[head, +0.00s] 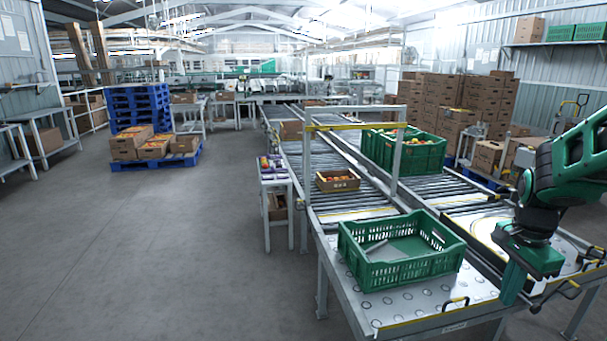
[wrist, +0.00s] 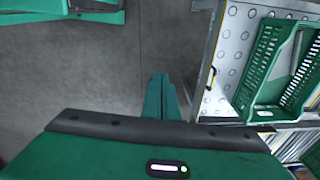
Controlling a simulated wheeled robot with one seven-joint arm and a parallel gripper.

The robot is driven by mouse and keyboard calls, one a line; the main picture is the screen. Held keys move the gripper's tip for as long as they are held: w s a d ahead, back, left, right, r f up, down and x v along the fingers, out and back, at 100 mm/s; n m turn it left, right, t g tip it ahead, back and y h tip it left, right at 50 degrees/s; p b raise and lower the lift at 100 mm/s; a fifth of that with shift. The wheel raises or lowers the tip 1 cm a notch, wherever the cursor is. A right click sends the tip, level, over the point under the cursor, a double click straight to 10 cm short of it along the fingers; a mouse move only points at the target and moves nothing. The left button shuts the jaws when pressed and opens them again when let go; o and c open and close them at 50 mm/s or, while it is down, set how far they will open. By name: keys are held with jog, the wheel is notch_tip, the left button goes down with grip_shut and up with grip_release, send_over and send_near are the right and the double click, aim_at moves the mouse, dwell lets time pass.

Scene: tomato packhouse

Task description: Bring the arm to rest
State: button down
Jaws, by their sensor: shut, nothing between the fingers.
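My gripper (head: 513,284) hangs at the right of the head view, fingers pointing down, beside the near right end of the conveyor table. In the wrist view my gripper's fingers (wrist: 160,97) are together with nothing between them, over grey floor. My arm shows folded at the right edge of the head view. An open green crate (head: 400,270) stands on the ball-top table (head: 385,305) to the left of my gripper, apart from it. The crate also shows at the right of the wrist view (wrist: 258,80).
A small box of tomatoes (head: 337,181) sits on the rollers. Green crates (head: 405,157) with produce stand farther along. Stacked cartons (head: 440,105) are at the back right. A blue pallet stack (head: 138,105) stands at the left. The grey floor (head: 150,270) at left is clear.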

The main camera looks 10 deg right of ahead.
jog(key=s+a+r+n, duration=0.1)
jog(key=s+a+n, duration=0.3)
jog(key=s, duration=0.4)
jog(key=s+a+r+n+y, duration=0.1)
jog(key=s+a+n, duration=0.3)
jog(key=s+n, duration=0.3)
jog(key=shift+s+a+r+g, duration=0.25)
jog(key=shift+s+a+g, duration=0.05)
jog(key=shift+s, duration=0.35)
jog(key=shift+w+f, duration=0.25)
jog(key=shift+w, duration=0.4)
